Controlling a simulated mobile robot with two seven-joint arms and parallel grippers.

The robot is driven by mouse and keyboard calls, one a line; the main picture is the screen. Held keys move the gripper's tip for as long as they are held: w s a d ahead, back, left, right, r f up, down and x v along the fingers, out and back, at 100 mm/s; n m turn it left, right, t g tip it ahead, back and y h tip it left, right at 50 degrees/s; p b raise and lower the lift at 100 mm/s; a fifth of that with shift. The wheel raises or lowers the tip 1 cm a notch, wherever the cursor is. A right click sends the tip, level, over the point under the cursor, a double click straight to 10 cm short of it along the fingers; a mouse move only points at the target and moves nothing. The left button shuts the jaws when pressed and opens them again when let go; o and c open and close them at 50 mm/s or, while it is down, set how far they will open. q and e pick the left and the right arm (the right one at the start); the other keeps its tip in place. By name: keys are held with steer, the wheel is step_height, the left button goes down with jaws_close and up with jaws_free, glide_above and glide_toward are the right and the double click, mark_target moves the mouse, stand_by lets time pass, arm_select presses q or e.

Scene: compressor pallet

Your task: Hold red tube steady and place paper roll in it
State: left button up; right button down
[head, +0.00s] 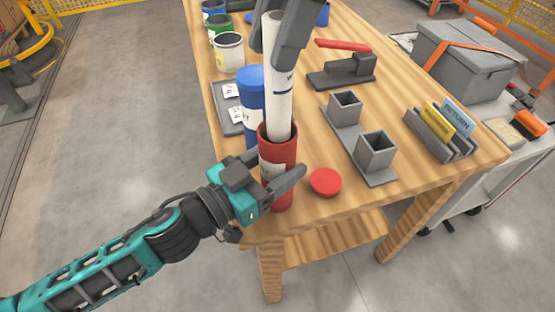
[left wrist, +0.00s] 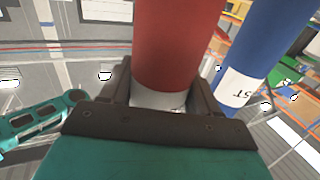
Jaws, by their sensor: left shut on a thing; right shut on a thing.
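The red tube (head: 284,158) stands upright at the near corner of the wooden table, its open end up. My left gripper (head: 279,180) is shut around its lower part. The red tube also fills the middle of the left wrist view (left wrist: 178,45), between the fingers. A white paper roll (head: 279,105) stands nearly upright with its lower end inside the tube's mouth. My right gripper (head: 280,40) comes in from the top and is shut on the upper part of the roll. The roll's bottom end is hidden inside the tube.
A blue tube (head: 251,90) stands right behind the red one. A red cap (head: 325,181) lies to the right. A grey holder with two square cups (head: 345,108), a card rack (head: 440,135) and a red-handled tool (head: 343,65) are further right. Paint cans (head: 229,52) stand at the back left.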

steer(key=shift+f, duration=1.35)
steer(key=c, duration=0.6)
jaws_free()
steer(key=v, duration=1.2)
steer(key=shift+s+r, duration=0.1)
arm_select(q)
steer(key=o, duration=1.1)
steer(key=shift+o, duration=0.2)
